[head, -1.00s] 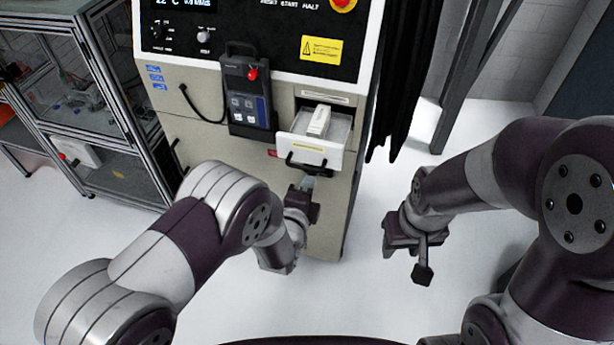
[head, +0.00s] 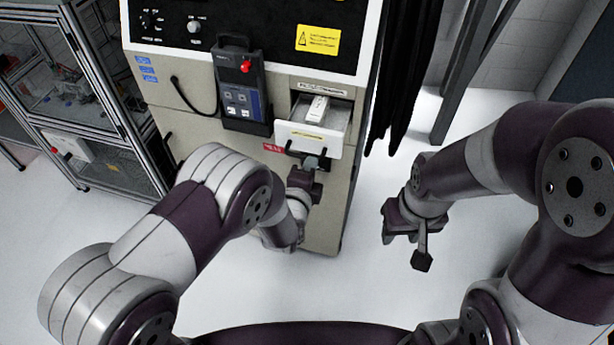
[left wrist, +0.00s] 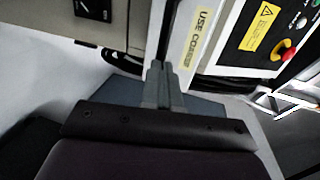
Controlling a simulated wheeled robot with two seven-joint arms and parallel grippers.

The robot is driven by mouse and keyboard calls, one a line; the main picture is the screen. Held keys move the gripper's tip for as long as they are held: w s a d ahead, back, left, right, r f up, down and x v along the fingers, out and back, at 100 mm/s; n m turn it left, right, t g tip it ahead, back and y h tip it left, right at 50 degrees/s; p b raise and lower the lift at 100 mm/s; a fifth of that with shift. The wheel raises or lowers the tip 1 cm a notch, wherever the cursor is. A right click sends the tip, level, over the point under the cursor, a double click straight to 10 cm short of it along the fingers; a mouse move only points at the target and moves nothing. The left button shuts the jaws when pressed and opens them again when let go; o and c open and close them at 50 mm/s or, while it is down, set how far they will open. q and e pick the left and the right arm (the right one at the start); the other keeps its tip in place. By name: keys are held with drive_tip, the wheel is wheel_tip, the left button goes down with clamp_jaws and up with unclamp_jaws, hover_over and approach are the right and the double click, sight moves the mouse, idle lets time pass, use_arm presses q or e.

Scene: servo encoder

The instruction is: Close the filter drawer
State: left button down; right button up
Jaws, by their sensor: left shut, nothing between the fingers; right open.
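The filter drawer (head: 290,133) has a white front and stands partly out of the beige machine cabinet. A white block (head: 317,109) lies inside it. My left gripper (head: 311,162) is shut and empty, at the lower part of the drawer front by its dark handle, which it partly hides. In the left wrist view the shut fingertips (left wrist: 159,72) are close to the drawer front (left wrist: 196,40) with its yellow label; whether they touch it I cannot tell. My right gripper (head: 405,238) is open and empty, away from the cabinet to the right.
A hand-held control pendant (head: 241,90) with a red button hangs on the cabinet left of the drawer. A dark hanging curtain (head: 398,90) is right of the cabinet. A framed glass enclosure (head: 80,100) stands at the left. The white floor around my right gripper is clear.

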use_arm(q)
drive_tip(key=b, duration=0.6)
approach(324, 127)
drive_tip(key=w, duration=0.1)
drive_tip(key=w+d, duration=0.1)
drive_tip(key=w, duration=0.1)
drive_tip(key=w+d, duration=0.1)
drive_tip(key=w, duration=0.1)
drive_tip(key=shift+d+r, duration=0.2)
drive_tip(key=shift+r, duration=0.15)
drive_tip(key=shift+w+d+r, duration=0.1)
drive_tip(key=shift+w, duration=0.2)
drive_tip(key=shift+r, duration=0.3)
drive_tip(key=shift+r, duration=0.1)
